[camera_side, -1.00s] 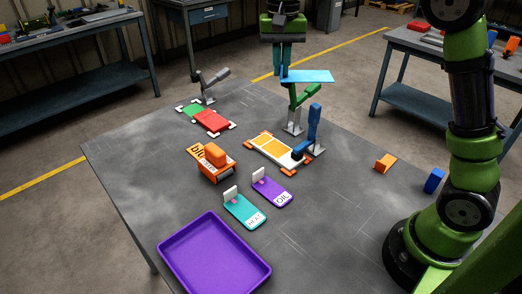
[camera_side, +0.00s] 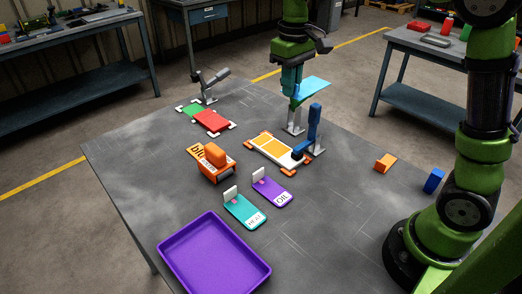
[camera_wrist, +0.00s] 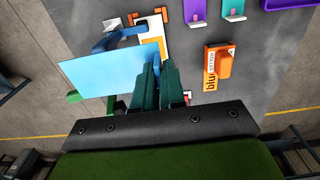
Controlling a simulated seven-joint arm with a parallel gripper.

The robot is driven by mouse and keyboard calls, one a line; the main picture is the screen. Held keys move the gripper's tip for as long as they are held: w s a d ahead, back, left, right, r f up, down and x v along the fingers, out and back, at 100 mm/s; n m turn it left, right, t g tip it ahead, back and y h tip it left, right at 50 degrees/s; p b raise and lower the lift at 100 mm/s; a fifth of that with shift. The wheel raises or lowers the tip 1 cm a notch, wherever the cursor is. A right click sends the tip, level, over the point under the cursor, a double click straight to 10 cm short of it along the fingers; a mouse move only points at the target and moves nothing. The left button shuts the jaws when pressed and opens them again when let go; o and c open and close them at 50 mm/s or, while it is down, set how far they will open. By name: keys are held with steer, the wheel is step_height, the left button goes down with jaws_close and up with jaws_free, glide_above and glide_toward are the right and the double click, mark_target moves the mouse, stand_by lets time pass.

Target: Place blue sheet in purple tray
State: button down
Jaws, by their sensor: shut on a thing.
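My gripper (camera_side: 292,92) is shut on the blue sheet (camera_side: 315,89), a thin light-blue plate. The sheet sticks out to the right of the fingers in the side view, tilted and held above the table near the far edge. In the wrist view the sheet (camera_wrist: 105,72) extends left from my gripper (camera_wrist: 158,68), partly covering the fixtures below. The purple tray (camera_side: 214,278) lies empty at the near edge of the table, well apart from the sheet. A strip of purple tray (camera_wrist: 284,4) shows at the wrist view's top edge.
A blue-handled clamp (camera_side: 314,128) stands beside a white-and-orange plate (camera_side: 270,150). An orange block (camera_side: 215,155), teal tag (camera_side: 244,211) and purple tag (camera_side: 272,191) lie between there and the tray. A grey lever (camera_side: 212,82) and red plate (camera_side: 212,121) are farther left.

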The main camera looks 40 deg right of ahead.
steer(key=s+a+f+n, duration=0.4)
steer(key=s+a+n, duration=0.15)
steer(key=a, duration=0.25)
steer(key=s+a+f+n, duration=0.4)
steer(key=s+a+n, duration=0.1)
steer(key=s+a, duration=0.25)
steer(key=s+f+n, duration=0.3)
steer(key=s, duration=0.1)
steer(key=s+a+f+n, duration=0.1)
steer(key=s+f+n, duration=0.2)
steer(key=s+n, duration=0.1)
steer(key=s+a+f+n, duration=0.1)
steer(key=s+f+n, duration=0.2)
steer(key=s, duration=0.2)
steer(key=shift+a+n, duration=0.1)
steer(key=shift+n, duration=0.25)
steer(key=shift+f+n, duration=0.25)
steer(key=shift+n, duration=0.15)
steer(key=shift+w+a, duration=0.25)
steer(key=shift+w, duration=0.05)
glide_above(238, 275)
steer(key=shift+s+d+f+n, duration=0.3)
steer(key=shift+s+d+f, duration=0.05)
steer(key=shift+f, duration=0.3)
steer(key=shift+w+a+f, duration=0.15)
steer(key=shift+a+f, duration=0.05)
steer(key=shift+f, duration=0.7)
steer(key=shift+w+a+f, duration=0.15)
steer(key=shift+f, duration=0.75)
